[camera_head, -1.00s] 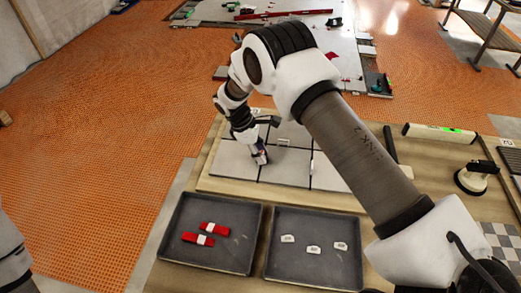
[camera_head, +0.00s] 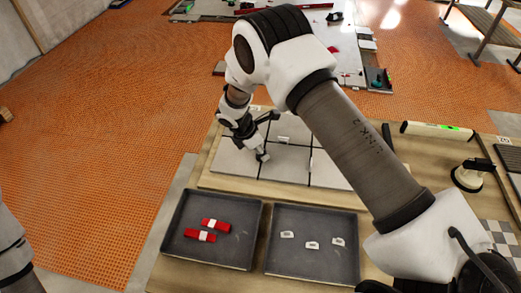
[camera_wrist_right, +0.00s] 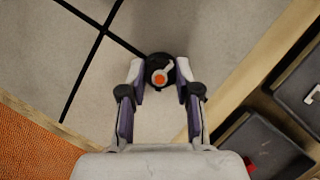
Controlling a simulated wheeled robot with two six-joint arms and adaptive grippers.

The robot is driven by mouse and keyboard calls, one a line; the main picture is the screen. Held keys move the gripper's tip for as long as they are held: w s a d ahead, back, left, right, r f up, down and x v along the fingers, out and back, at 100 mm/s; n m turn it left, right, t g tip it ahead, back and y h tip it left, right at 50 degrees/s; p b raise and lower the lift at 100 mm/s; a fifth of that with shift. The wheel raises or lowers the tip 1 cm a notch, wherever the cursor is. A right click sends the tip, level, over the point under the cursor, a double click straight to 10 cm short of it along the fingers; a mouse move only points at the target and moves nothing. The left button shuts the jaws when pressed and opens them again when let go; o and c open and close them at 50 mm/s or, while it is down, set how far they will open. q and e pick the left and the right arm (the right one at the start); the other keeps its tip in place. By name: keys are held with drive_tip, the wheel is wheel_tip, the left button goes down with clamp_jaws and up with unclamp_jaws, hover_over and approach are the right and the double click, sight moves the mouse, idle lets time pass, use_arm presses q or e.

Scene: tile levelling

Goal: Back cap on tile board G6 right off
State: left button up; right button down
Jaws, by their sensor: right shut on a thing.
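The tile board (camera_head: 204,182) is a wooden board carrying grey tiles with dark joints between them. My right gripper (camera_head: 263,157) is low over the tiles near the front-left joint. In the right wrist view my right gripper (camera_wrist_right: 160,76) is shut on a small round black cap (camera_wrist_right: 151,64) with an orange centre and a whitish lever-like part. The cap sits over a tile joint; I cannot tell whether it is still seated. White clips, one farther back (camera_head: 284,140) and one to the right (camera_head: 312,158), stand at other joints. My left gripper is out of view.
In front of the board lie two dark trays: the left tray (camera_head: 222,252) holds two red pieces with white bands, the right tray (camera_head: 310,268) three white clips. A suction cup tool (camera_head: 468,177) and a level (camera_head: 438,131) are at the right. Orange matting covers the floor.

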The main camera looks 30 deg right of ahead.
idle(0.3)
drive_tip(key=c, duration=0.8)
unclamp_jaws()
drive_tip(key=v, duration=1.2)
